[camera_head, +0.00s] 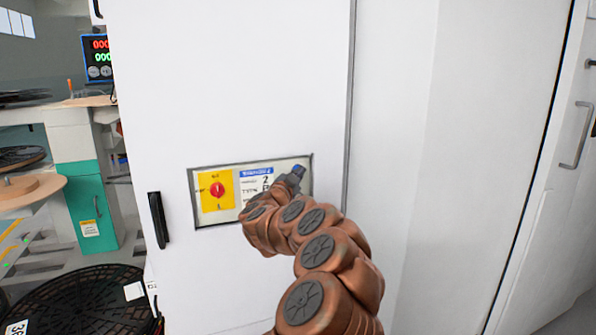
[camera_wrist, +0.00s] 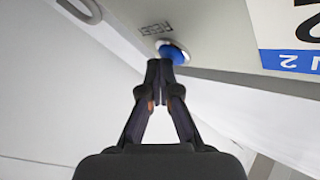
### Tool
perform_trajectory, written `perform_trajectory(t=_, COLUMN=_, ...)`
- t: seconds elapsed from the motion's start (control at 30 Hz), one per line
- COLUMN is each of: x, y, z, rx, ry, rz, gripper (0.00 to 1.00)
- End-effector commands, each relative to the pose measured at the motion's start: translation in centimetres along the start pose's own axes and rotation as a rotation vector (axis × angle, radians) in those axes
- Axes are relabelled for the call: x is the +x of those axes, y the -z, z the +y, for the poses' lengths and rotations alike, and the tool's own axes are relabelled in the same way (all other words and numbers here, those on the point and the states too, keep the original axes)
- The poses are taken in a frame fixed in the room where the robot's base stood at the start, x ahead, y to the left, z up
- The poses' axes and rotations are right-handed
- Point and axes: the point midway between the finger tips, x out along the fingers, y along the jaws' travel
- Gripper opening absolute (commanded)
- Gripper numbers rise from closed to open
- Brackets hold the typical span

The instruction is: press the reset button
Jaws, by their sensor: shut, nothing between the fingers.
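The reset button is a round blue button (camera_wrist: 173,55) in a pale ring, on a light panel with upside-down, blurred lettering beside it in the wrist view. My gripper (camera_wrist: 160,66) is shut and empty, with its fingertips right at the button's near edge. I cannot tell whether they touch it or whether it is pressed in. In the head view my gripper (camera_head: 298,171) is at the right end of the control panel (camera_head: 232,219) on a white cabinet door, and it hides the button there.
A red rotary switch (camera_head: 217,189) on a yellow plate and a label with "2" (camera_head: 264,181) share the panel. A black door handle (camera_head: 159,220) is to the left. A teal-doored bench (camera_head: 92,205) and a black reel (camera_head: 85,300) stand further left.

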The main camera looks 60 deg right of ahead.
Motion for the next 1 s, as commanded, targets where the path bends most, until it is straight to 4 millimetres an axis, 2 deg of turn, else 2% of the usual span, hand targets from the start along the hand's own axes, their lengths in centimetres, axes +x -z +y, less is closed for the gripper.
perform_trajectory(t=0.53, x=0.1, y=-0.1, z=-0.1, rx=0.000, ry=0.000, rz=-0.001, gripper=0.00)
perform_trajectory(t=1.0, x=-1.0, y=0.6, z=0.7, rx=0.000, ry=0.000, rz=0.000, gripper=0.00)
